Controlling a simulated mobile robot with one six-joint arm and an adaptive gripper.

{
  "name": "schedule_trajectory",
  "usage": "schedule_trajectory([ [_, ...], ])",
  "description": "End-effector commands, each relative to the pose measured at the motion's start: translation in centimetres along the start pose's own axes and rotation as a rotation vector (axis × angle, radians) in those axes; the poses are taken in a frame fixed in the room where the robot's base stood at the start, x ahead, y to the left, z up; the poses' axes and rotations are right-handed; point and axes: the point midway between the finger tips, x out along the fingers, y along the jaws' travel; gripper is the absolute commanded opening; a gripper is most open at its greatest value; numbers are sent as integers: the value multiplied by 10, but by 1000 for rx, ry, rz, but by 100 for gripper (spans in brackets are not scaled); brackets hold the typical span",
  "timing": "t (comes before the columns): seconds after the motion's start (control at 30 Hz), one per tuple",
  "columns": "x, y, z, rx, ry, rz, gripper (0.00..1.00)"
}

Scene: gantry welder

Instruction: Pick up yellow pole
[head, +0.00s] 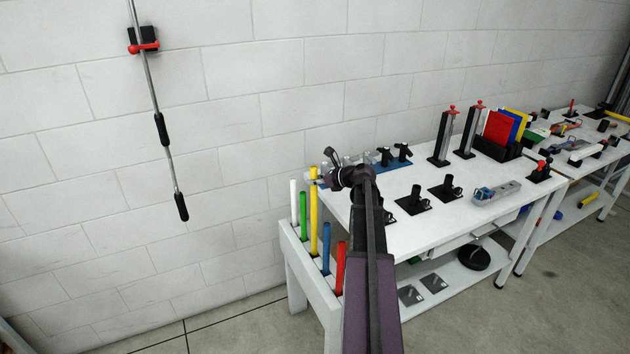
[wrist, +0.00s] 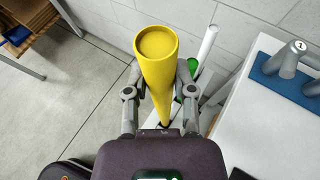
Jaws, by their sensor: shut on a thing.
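The yellow pole (head: 313,212) stands upright in the rack at the left end of the white table, taller than the poles beside it. Its round top end also shows large in the wrist view (wrist: 157,60), between my fingers. My gripper (head: 318,175) is shut on the yellow pole near its upper part, with one finger on each side. In the wrist view my gripper (wrist: 160,95) has the pole's top sticking out past the fingertips. The pole's lower end is hidden in the rack.
White (head: 294,203), green (head: 303,214), blue (head: 326,249) and red (head: 340,268) poles stand close by in the rack. The white table (head: 450,215) to the right holds black fixtures and a blue plate (wrist: 282,82). The wall is behind; floor at left is clear.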

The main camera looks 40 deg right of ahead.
Motion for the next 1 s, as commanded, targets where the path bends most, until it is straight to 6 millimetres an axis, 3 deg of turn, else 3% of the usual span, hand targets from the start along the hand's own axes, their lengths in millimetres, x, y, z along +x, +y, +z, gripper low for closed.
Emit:
schedule_trajectory([
  [0.27,-6,0,13,0,0,0,0],
  [1.0,-6,0,14,0,0,-1,0],
])
